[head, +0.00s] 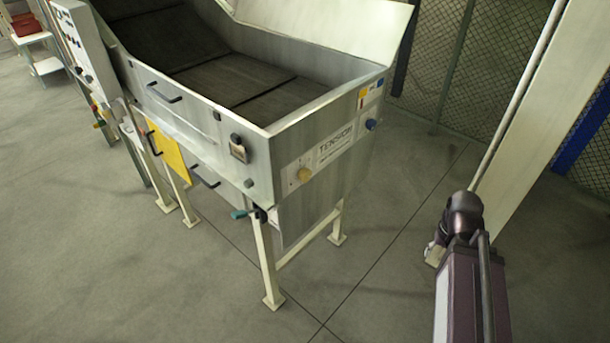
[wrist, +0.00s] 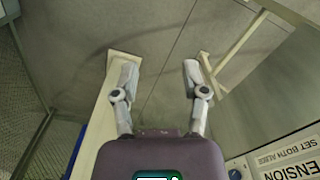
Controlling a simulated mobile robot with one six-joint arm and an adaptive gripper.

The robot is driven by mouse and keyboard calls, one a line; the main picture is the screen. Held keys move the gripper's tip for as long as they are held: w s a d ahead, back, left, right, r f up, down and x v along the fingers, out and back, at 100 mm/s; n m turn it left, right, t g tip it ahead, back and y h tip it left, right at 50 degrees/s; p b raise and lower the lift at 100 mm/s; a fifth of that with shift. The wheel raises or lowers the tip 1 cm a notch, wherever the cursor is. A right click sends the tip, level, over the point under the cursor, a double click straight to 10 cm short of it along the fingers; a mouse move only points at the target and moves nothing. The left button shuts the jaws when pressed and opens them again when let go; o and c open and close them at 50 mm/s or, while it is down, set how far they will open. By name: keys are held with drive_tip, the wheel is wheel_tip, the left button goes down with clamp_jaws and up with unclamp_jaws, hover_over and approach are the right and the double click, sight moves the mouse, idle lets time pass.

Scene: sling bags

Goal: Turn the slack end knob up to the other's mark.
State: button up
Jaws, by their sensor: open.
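The end panel carries a yellow knob (head: 304,174) on the left and a blue knob (head: 371,124) on the right, with the TENSION sign (head: 335,146) between them. The knobs' pointers and marks are too small to read, so I cannot tell which one is slack.
The grey machine (head: 225,160) stands on cream legs, with handles and a lever (head: 240,214) along its front. A cream post (head: 545,110) stands close to my arm at right, before a mesh fence (head: 480,70). The floor before the panel is clear.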

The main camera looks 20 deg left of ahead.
drive_tip(key=shift+o, duration=0.2)
drive_tip(key=shift+d, duration=0.2)
drive_tip(key=o, duration=0.4)
drive_tip(key=shift+o, duration=0.8)
drive_tip(key=w+a+r+n+t+y+b, duration=0.1)
drive_tip(key=w+a+n+t+y+b, duration=0.1)
drive_tip(key=a, duration=0.8)
drive_tip(key=w+a+r+n+t+y+b, duration=0.2)
drive_tip(key=w+a+n+y, duration=0.3)
drive_tip(key=a+n, duration=0.3)
drive_tip(key=w+a+r+n+t+y+b, duration=0.1)
drive_tip(key=w+a+n+t+y+b, duration=0.1)
drive_tip(key=a, duration=1.1)
drive_tip(key=shift+w+a+r+n+t+y+b, duration=0.4)
drive_tip(key=shift+w+n+y, duration=0.55)
drive_tip(key=shift+n+y, duration=0.6)
drive_tip(key=shift+f, duration=0.1)
